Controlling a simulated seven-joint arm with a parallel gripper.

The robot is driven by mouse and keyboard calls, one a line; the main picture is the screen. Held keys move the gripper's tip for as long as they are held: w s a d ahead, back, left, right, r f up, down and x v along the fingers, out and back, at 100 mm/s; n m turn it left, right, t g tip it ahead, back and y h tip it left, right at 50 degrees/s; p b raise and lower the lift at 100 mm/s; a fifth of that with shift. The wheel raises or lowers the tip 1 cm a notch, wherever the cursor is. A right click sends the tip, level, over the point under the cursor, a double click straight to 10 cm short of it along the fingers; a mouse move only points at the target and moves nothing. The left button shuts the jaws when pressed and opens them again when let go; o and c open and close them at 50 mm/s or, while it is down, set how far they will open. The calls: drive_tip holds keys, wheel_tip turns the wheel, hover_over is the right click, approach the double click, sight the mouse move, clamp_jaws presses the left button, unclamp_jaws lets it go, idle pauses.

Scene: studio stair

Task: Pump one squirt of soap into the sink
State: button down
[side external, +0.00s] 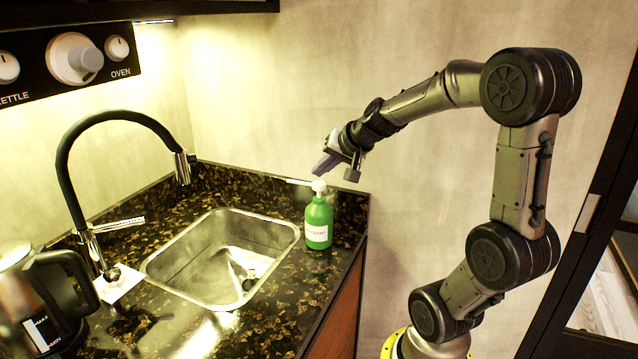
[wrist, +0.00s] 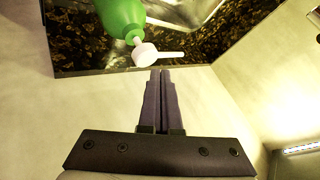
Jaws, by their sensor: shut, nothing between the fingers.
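A green soap bottle (side external: 318,222) with a white label and a white pump head (side external: 318,186) stands upright on the dark counter, at the right of the metal sink (side external: 222,262). Its nozzle points left, toward the sink side. My gripper (side external: 322,170) is shut and empty, just above the pump head in the side view. In the wrist view the closed fingertips (wrist: 161,73) lie close to the white pump head (wrist: 146,54), with the green bottle (wrist: 122,16) beyond. I cannot tell whether they touch it.
A black faucet (side external: 118,118) arches over the left of the sink. A kettle (side external: 40,300) stands at the front left. The wall (side external: 270,90) is behind the counter. The counter's right edge runs close beside the bottle.

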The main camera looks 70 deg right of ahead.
sight(318, 183)
drive_tip(key=shift+f, duration=0.25)
idle(0.7)
drive_tip(key=shift+f, duration=0.2)
drive_tip(key=shift+a+f, duration=0.1)
drive_tip(key=shift+f, duration=0.95)
idle(1.1)
drive_tip(key=shift+r, duration=1.4)
drive_tip(key=shift+r, duration=2.55)
